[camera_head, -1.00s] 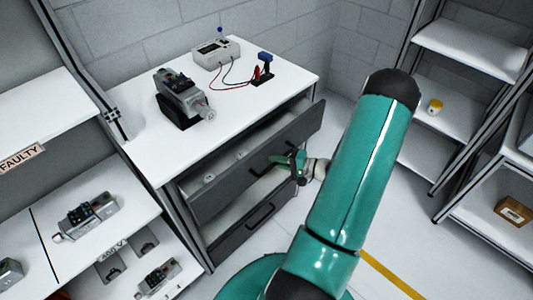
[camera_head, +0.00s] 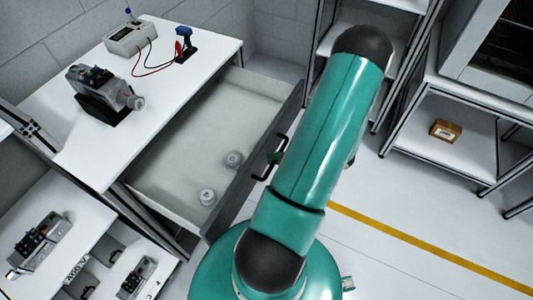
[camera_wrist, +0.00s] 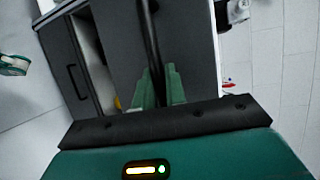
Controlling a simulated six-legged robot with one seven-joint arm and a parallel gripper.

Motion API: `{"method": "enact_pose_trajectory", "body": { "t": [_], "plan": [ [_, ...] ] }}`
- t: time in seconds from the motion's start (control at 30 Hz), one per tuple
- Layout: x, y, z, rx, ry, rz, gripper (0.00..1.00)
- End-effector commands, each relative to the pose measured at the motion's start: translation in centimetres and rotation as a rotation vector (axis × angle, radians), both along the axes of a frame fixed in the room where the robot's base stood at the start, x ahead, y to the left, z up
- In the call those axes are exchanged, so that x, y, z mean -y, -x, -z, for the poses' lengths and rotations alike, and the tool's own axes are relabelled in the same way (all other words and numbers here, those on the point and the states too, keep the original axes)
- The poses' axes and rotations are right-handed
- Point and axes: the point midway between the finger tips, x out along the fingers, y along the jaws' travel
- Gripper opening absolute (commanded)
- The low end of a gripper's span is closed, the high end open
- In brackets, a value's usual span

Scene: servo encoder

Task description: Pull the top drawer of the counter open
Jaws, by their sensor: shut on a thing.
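The top drawer (camera_head: 254,152) of the white-topped counter (camera_head: 185,52) stands far out, its pale inside showing. Its dark front carries a black bar handle (camera_head: 261,172). In the wrist view the handle (camera_wrist: 152,35) runs down between the green fingers of my gripper (camera_wrist: 160,88), which are shut on it. In the head view my arm hides most of the gripper; only a small green part shows at the handle.
Two small round grey parts (camera_head: 207,197) (camera_head: 234,158) lie in the drawer. A grey motor (camera_head: 104,92), a meter box (camera_head: 131,38) and a blue tool (camera_head: 186,43) stand on the counter. Shelves stand left and right. Floor (camera_head: 400,215) is clear on the right.

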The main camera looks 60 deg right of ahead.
Motion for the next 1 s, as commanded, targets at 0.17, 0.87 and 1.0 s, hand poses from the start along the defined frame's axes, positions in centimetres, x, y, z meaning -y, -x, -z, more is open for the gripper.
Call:
{"method": "enact_pose_trajectory", "body": {
  "t": [0.17, 0.87, 1.0],
  "plan": [
    [0.2, 0.4, 0.0, 0.001, 0.002, 0.003, 0.0],
    [0.2, 0.6, 0.0, 0.0, 0.003, 0.002, 0.34],
    [0.8, 1.8, -0.3, 0.0, 0.004, 0.003, 0.34]
  ]
}}
